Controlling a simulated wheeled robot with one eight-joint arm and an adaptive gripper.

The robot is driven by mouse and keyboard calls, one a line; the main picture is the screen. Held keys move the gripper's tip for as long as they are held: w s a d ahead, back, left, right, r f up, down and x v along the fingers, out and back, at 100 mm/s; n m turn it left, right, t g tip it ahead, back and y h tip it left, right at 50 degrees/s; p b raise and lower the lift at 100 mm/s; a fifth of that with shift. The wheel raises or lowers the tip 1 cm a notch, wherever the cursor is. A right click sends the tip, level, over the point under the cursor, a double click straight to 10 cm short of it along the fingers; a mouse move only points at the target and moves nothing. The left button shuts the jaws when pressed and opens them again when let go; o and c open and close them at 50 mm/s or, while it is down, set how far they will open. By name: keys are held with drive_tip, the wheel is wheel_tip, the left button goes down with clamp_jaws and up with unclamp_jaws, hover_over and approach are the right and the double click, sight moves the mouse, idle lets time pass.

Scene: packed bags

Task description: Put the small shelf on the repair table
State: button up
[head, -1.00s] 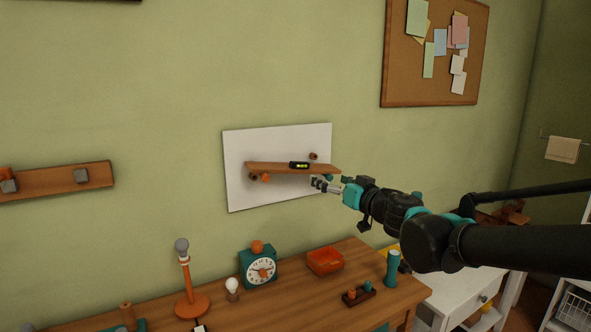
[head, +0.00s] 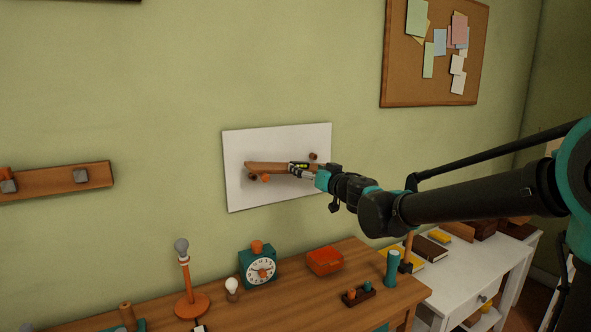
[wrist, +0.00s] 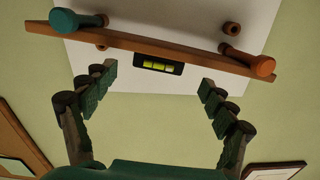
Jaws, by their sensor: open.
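The small shelf (head: 265,167) is a brown wooden board in front of a white panel (head: 240,192) on the green wall. A black spirit level with yellow-green windows (wrist: 158,65) is at its middle. In the wrist view the shelf (wrist: 205,55) runs slanted, with a teal peg (wrist: 75,20) and an orange peg (wrist: 250,63). My gripper (head: 304,173) is at the shelf's front near the level and hides its right part in the head view. In the wrist view its fingers are spread, with nothing between them. The wooden table (head: 270,302) stands below.
On the table stand an orange lamp (head: 191,300), a teal clock (head: 260,270), a small bulb (head: 232,288), a red box (head: 324,261), a peg block (head: 358,295) and a teal cylinder (head: 392,268). A white side table (head: 450,285) stands at right. The table's front middle is fairly clear.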

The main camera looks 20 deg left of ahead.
sight(301, 165)
drive_tip(key=shift+x, duration=2.35)
drive_tip(key=shift+d, duration=0.1)
drive_tip(key=shift+c, duration=0.3)
drive_tip(key=c, duration=1.5)
drive_tip(key=shift+r, duration=0.1)
